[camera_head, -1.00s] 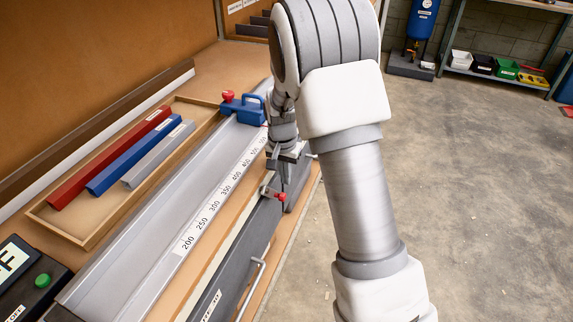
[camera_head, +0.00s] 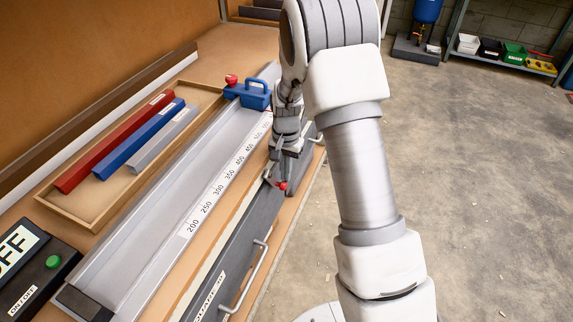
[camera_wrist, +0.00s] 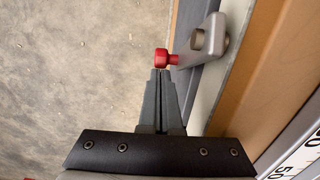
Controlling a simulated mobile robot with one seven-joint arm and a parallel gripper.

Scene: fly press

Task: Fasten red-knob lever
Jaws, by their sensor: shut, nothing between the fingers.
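The red-knob lever is a small grey metal lever with a red knob (camera_head: 282,185) at its end, on the dark front rail beside the numbered scale. In the wrist view the red knob (camera_wrist: 161,58) sits just beyond my fingertips, and its grey lever arm (camera_wrist: 201,42) runs right to a rounded pivot on the bench edge. My gripper (camera_wrist: 160,72) is shut and empty, its fingertips close to the knob; I cannot tell if they touch. In the head view my gripper (camera_head: 273,165) is right beside the lever, its fingertips partly hidden.
A blue block stop (camera_head: 250,95) with another red knob (camera_head: 231,79) sits on the grey channel (camera_head: 165,210). A wooden tray (camera_head: 92,222) holds red, blue and grey bars. A metal handle (camera_head: 250,283) sticks out in front. Open floor lies right.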

